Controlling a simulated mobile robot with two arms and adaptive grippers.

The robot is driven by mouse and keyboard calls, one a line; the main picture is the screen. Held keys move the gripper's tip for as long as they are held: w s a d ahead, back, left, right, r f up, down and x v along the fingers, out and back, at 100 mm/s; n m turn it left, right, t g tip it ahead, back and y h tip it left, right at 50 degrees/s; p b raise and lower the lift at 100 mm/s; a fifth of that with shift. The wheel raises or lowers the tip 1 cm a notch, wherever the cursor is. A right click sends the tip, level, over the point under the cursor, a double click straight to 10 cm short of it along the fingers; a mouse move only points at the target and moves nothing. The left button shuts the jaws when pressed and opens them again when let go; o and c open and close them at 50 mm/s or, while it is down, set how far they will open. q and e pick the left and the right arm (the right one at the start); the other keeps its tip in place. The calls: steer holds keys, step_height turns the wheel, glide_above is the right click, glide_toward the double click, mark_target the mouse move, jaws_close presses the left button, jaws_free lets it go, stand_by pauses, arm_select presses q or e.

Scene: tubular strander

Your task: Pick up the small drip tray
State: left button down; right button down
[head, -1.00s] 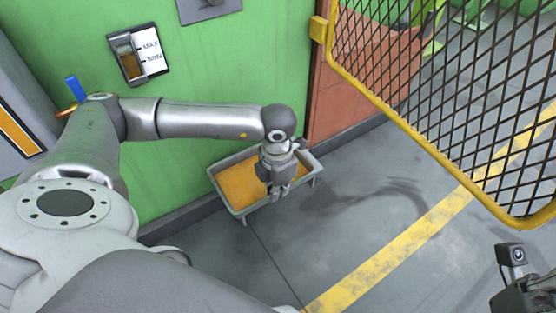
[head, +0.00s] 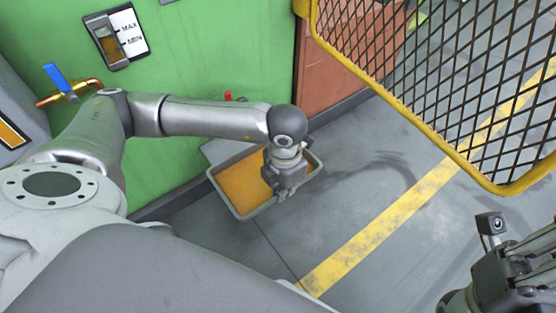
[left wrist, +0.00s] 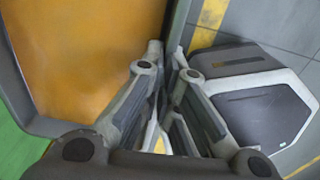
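The small drip tray (head: 243,211) is a shallow grey rectangular tray with an orange-brown inside, in the middle of the head view beside the green wall. My left gripper (head: 282,196) is at its right-hand side, over the rim. In the left wrist view, the fingers (left wrist: 167,55) close together on the tray's grey rim, with the orange inside (left wrist: 85,55) to their left. The tray looks clear of the floor, with no legs visible below it. My right gripper (head: 530,262) is at the lower right, partly cut off; its fingertips are out of view.
A grey ledge (head: 218,150) shows behind the tray, with a red-handled valve (head: 228,97) above. A yellow-framed mesh panel (head: 450,95) hangs at the upper right. A blue-handled valve (head: 56,76) is at the left. The floor right of the tray is clear, with a yellow line (head: 385,221).

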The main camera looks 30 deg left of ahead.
arm_select(q)
steer(key=shift+s+d, duration=0.35)
steer(key=shift+d, duration=0.45)
steer(key=shift+s+d, duration=0.3)
steer(key=shift+d, duration=0.5)
steer(key=shift+s+d, duration=0.35)
steer(key=shift+d, duration=0.45)
steer(key=shift+r, duration=0.1)
